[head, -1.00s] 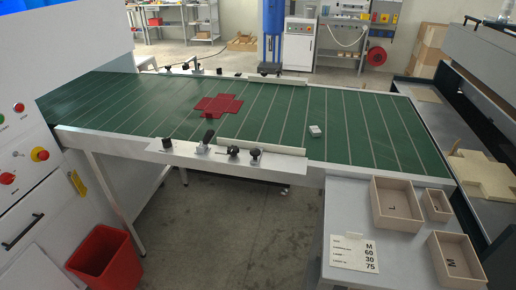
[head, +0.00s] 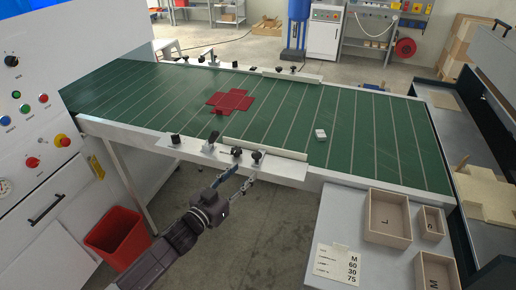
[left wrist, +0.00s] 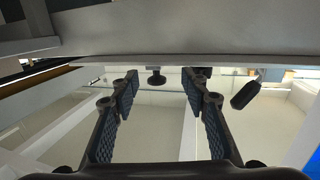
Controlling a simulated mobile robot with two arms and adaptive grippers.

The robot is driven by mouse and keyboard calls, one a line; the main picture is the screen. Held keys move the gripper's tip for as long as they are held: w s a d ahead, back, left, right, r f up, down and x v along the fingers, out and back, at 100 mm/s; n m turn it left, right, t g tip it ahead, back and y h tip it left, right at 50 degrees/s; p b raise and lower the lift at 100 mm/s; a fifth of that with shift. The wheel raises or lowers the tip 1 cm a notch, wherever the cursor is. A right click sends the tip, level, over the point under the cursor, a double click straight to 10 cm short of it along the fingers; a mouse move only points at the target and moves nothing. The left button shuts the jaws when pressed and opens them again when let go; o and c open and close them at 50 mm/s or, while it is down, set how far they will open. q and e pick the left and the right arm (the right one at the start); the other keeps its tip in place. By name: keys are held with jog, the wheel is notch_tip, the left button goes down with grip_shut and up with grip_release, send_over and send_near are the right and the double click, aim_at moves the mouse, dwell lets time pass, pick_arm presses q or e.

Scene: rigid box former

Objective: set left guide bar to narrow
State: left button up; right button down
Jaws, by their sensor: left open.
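The near guide bar (head: 265,148) is a pale rail along the near edge of the green conveyor bed (head: 290,125). Several black knobs and a lever sit on its bracket, including a round knob (head: 257,156) and an upright lever (head: 211,140). A second guide bar (head: 291,76) lies along the far edge. My left gripper (head: 240,179) is open and empty, just below and in front of the near bracket. In the left wrist view, a black knob (left wrist: 155,77) shows between the open fingers, beyond the tips, and a dark handle (left wrist: 245,92) shows to the right.
A red cross-shaped blank (head: 231,100) and a small white block (head: 320,134) lie on the bed. Wooden boxes (head: 388,218) and a card reading M, 60, 30, 75 (head: 337,264) are on the side table. A red bin (head: 117,236) stands on the floor at left.

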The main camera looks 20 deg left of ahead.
aim_at(254, 157)
pick_arm(q)
jog(key=r, duration=0.3)
jog(key=shift+w+d, duration=0.2)
jog(key=shift+d, duration=0.2)
jog(key=p+x, duration=0.1)
jog(key=x, duration=0.6)
jog(key=shift+w+r, duration=0.1)
jog(key=shift+w, duration=0.15)
grip_shut()
